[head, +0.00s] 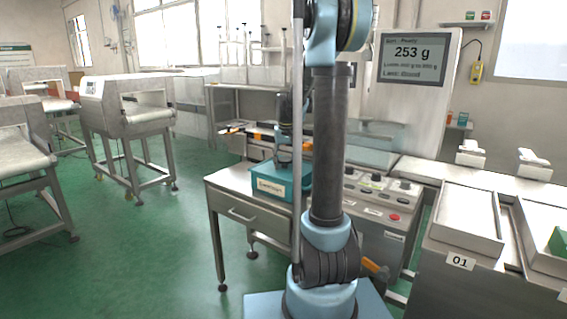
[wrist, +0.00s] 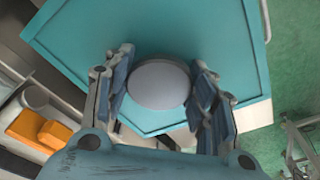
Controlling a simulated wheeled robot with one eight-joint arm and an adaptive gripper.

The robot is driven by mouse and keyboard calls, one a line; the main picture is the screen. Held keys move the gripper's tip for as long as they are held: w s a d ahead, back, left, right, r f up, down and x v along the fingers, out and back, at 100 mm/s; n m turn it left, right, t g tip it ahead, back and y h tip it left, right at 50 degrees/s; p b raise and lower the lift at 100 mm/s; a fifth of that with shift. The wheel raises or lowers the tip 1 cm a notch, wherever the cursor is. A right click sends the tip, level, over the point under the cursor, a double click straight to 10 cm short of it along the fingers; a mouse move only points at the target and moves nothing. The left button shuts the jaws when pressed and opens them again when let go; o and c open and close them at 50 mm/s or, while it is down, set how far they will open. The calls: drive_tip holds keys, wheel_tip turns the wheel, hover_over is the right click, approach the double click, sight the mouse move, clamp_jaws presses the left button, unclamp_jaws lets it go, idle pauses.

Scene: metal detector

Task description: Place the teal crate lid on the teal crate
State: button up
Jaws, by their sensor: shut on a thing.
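The teal crate (head: 268,187) with a pale label stands on a small table, partly hidden behind my arm in the head view. The teal lid (wrist: 165,30) fills the upper middle of the wrist view, with a round grey knob (wrist: 158,84) on it. My gripper (wrist: 160,62) has its two fingers on either side of this knob and is shut on it. In the head view my gripper (head: 284,158) is directly over the crate. I cannot tell whether the lid touches the crate rim or is slightly above it.
The small table (head: 232,184) has a drawer and free top left of the crate. A control panel (head: 380,188) with knobs and a red button is on the right. A display (head: 410,58) reads 253 g. Orange-marked equipment (wrist: 42,130) lies beside the lid.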

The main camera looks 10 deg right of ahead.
sight(286, 160)
drive_tip(key=shift+f, duration=0.1)
drive_tip(key=o, duration=1.4)
drive_tip(key=shift+c, duration=0.2)
wheel_tip(286, 160, up, 11)
drive_tip(key=s, duration=0.2)
drive_tip(key=s+f, duration=0.3)
drive_tip(key=s, duration=0.7)
drive_tip(key=s+f, duration=0.2)
drive_tip(key=s, duration=0.7)
drive_tip(key=s+f, duration=1.4)
drive_tip(key=s, duration=0.1)
drive_tip(key=shift+s+a, duration=0.2)
drive_tip(key=shift+s, duration=0.2)
